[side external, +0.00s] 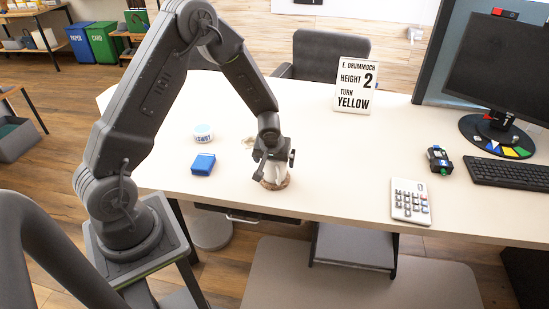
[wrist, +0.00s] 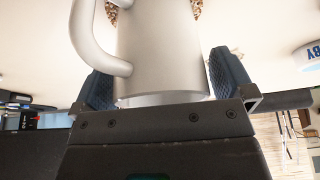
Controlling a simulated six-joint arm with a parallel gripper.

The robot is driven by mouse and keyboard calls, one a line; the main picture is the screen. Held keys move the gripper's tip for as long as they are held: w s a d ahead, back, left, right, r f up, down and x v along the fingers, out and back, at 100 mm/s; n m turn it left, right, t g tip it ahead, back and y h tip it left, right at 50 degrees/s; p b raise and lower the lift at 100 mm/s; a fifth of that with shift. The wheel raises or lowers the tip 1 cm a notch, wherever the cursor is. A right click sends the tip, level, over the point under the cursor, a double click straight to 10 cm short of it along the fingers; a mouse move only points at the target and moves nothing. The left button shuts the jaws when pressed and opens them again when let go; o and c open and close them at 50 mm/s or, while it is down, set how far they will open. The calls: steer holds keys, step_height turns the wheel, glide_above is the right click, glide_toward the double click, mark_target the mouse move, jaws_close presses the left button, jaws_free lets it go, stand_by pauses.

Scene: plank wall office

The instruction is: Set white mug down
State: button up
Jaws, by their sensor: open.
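The white mug (side external: 275,172) is at the front edge side of the desk, partly hidden by my gripper (side external: 275,156) in the side view. It appears to stand upright on a round brown speckled coaster (side external: 266,185). In the wrist view the mug (wrist: 165,50) fills the middle, with its handle on the left. My gripper (wrist: 162,82) is open, with one dark blue ridged finger on each side of the mug. A gap shows between the right finger and the mug wall; the left finger is partly behind the handle. Speckled coaster (wrist: 113,13) shows behind the mug.
A blue box (side external: 203,164) and a white round tub (side external: 203,133) stand left of the mug. A calculator (side external: 410,201), a small dark device (side external: 439,160) and a keyboard (side external: 508,173) lie right. A sign (side external: 354,87) stands at the back. The desk between mug and calculator is clear.

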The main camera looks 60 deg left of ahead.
steer(key=shift+r, duration=0.15)
steer(key=s+d+r+m, duration=0.1)
steer(key=s+d+r, duration=0.25)
steer(key=r, duration=0.45)
steer(key=s+d+r+m+t+h, duration=0.1)
steer(key=s+d+r+m, duration=0.2)
steer(key=r, duration=0.5)
steer(key=s+d+r, duration=0.3)
steer(key=s+r, duration=0.2)
steer(key=r, duration=0.2)
steer(key=s+d+r+m+h, duration=0.1)
steer(key=s+d+r+m, duration=0.1)
steer(key=s, duration=0.3)
steer(key=s+d+r+m+t+h, duration=0.1)
steer(key=s+d+r+m, duration=0.1)
steer(key=s, duration=0.3)
steer(key=shift+s+d+r+m, duration=0.4)
steer(key=shift+d+r, duration=0.1)
steer(key=shift+d, duration=0.4)
